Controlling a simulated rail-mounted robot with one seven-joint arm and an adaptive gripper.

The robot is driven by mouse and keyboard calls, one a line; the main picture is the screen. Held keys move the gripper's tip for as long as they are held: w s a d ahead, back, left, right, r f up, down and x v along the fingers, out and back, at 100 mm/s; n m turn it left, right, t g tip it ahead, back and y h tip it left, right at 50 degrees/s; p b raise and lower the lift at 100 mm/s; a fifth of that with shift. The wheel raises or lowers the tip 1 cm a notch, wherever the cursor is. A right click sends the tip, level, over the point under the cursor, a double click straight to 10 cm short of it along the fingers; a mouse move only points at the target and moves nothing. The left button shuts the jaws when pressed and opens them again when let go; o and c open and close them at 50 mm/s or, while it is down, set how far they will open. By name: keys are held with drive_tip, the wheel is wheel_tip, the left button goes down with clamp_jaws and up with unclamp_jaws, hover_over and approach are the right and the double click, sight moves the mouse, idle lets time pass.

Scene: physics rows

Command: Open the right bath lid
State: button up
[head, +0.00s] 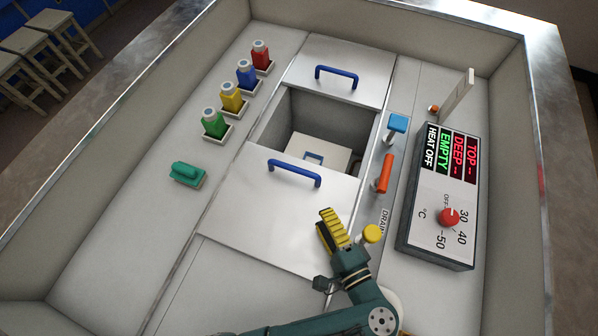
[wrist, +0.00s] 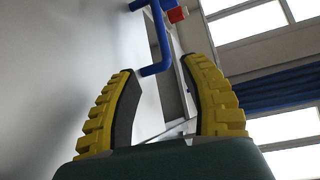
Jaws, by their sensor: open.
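Two pale metal lids lie along the middle strip, a near lid (head: 270,216) and a far lid (head: 345,58). The frames do not show which is the right one. The near lid has a blue handle (head: 294,172) and the far lid another blue handle (head: 337,74). Between the lids is an open bath well (head: 270,124) with a small lidded box (head: 318,150) low inside. My gripper (head: 328,214), with yellow ridged fingers, is open and empty over the near lid's right edge, short of its handle. In the wrist view a blue handle (wrist: 160,40) shows beyond the spread fingertips (wrist: 158,72).
Red (head: 261,55), blue (head: 246,72), yellow (head: 232,97) and green (head: 214,123) bottles stand on the left, with a green block (head: 187,173). Blue (head: 396,124) and orange (head: 384,172) levers and a control panel (head: 440,190) stand on the right. High walls (head: 510,150) surround the worktop.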

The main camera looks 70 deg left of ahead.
sight(297, 169)
drive_tip(key=a, duration=0.5)
drive_tip(key=s+a+f+b, duration=0.1)
drive_tip(key=a, duration=0.4)
drive_tip(key=a+f+b, duration=0.1)
drive_tip(key=a, duration=0.4)
drive_tip(key=shift+s+a, duration=0.25)
drive_tip(key=shift+a, duration=0.15)
drive_tip(key=shift+d, duration=0.1)
clamp_jaws()
